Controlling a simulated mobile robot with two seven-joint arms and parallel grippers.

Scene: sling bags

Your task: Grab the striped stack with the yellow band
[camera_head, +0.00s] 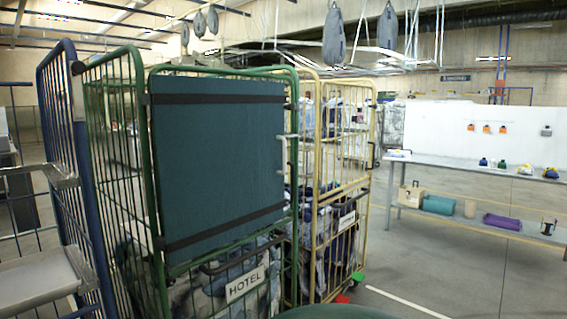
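I cannot make out a striped stack with a yellow band in the head view. Striped or dark cloth (338,245) shows behind the bars of the yellow cage trolley (372,170), but no yellow band is clear on it. Neither of my grippers is in view. The inside of the green cage trolley (140,130) is largely hidden by a dark teal panel (215,160) strapped across its front.
A blue cage trolley (50,110) with grey shelves stands at the left. A "HOTEL" sign (245,284) hangs low on the green trolley. A grey shelf rack (480,168) with small items stands at the right. Grey bags (334,38) hang overhead. The floor (440,265) between is open.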

